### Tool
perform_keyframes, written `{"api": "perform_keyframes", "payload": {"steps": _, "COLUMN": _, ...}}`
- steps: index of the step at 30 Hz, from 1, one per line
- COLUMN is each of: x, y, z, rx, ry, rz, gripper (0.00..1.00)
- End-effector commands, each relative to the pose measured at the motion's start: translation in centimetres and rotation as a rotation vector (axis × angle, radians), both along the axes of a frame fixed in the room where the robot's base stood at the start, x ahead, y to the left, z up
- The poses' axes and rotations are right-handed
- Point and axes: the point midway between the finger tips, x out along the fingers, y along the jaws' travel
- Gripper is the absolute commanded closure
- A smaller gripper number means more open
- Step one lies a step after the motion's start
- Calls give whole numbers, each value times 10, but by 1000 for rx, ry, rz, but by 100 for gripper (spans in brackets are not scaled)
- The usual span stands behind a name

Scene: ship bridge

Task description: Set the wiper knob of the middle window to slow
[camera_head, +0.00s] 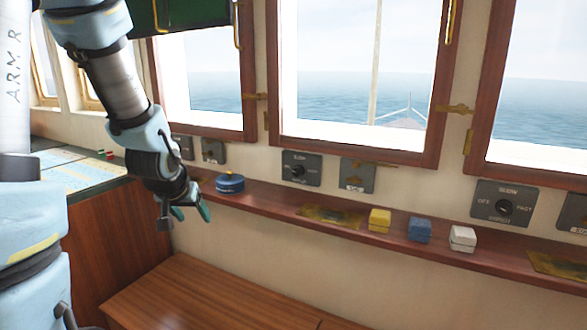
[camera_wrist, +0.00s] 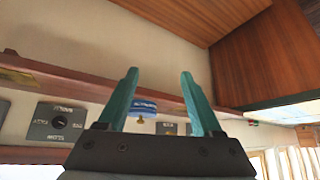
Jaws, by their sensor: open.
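The middle window (camera_head: 350,70) has a dark wiper panel below its left part, with a round black knob (camera_head: 297,170) in its centre. "SLOW" is at the panel's top; the knob's pointer is too small to read surely. My gripper (camera_head: 190,213) is open and empty, left of and lower than this knob, near the ledge's left end. In the wrist view its two teal fingers (camera_wrist: 159,76) are spread apart. A wiper panel with a knob (camera_wrist: 58,123) shows there upside down at the left, apart from the fingers; it looks like the middle one.
The wooden ledge (camera_head: 275,204) below the panels bears a blue round tin (camera_head: 230,183), a yellow box (camera_head: 380,220), a blue box (camera_head: 420,229) and a white box (camera_head: 463,238). Another wiper panel (camera_head: 503,204) is at the right. A wooden bench top (camera_head: 210,298) is below.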

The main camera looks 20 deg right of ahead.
Motion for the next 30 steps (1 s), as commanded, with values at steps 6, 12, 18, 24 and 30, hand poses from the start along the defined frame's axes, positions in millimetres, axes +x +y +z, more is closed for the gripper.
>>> {"api": "perform_keyframes", "payload": {"steps": 6, "x": 37, "y": -134, "z": 43, "rx": -244, "ry": -243, "rz": -287, "gripper": 33}}
{"api": "perform_keyframes", "payload": {"steps": 12, "x": 30, "y": -206, "z": 70, "rx": -430, "ry": -337, "rz": -440, "gripper": 33}}
{"api": "perform_keyframes", "payload": {"steps": 18, "x": 31, "y": -225, "z": 73, "rx": -471, "ry": -353, "rz": -470, "gripper": 33}}
{"api": "perform_keyframes", "payload": {"steps": 24, "x": 47, "y": -249, "z": 61, "rx": -468, "ry": -350, "rz": -469, "gripper": 33}}
{"api": "perform_keyframes", "payload": {"steps": 30, "x": 66, "y": -275, "z": 47, "rx": -466, "ry": -350, "rz": -466, "gripper": 33}}
